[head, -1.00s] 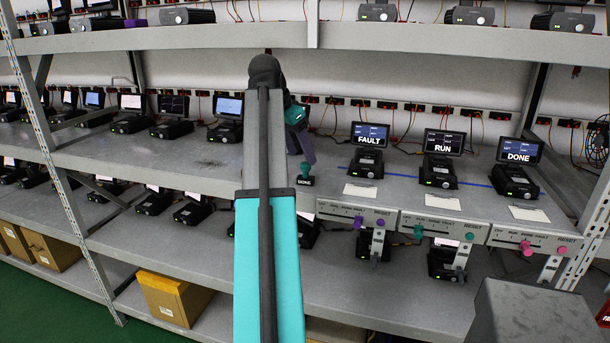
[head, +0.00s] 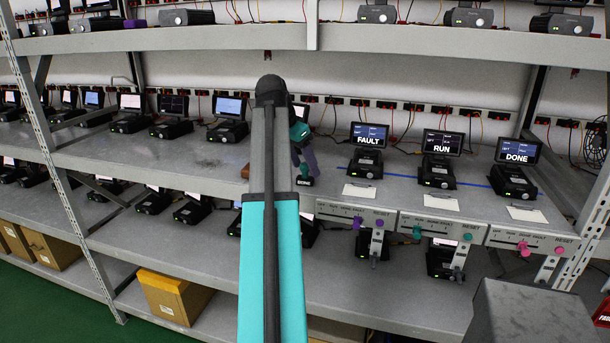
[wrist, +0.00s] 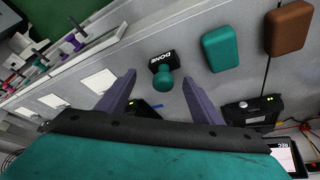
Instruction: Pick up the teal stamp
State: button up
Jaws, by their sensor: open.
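The teal stamp (wrist: 163,82) stands on the grey shelf, with a round teal knob and a black base marked DONE. In the wrist view it lies just ahead of my gripper (wrist: 159,80), between the lines of its two purple fingers. The fingers are open and empty. In the head view the stamp (head: 304,178) shows beside my arm, its teal knob just below the purple fingers of my gripper (head: 308,166). My arm hides part of the shelf to its left. I cannot tell whether a finger touches the stamp.
A teal pad (wrist: 220,48) and a brown pad (wrist: 288,27) lie near the stamp. Panels with coloured knobs line the shelf's front edge. The upper shelf (head: 400,43) runs above.

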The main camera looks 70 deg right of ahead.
aim_at(305, 174)
jog(key=shift+x, duration=1.25)
jog(key=c, duration=1.5)
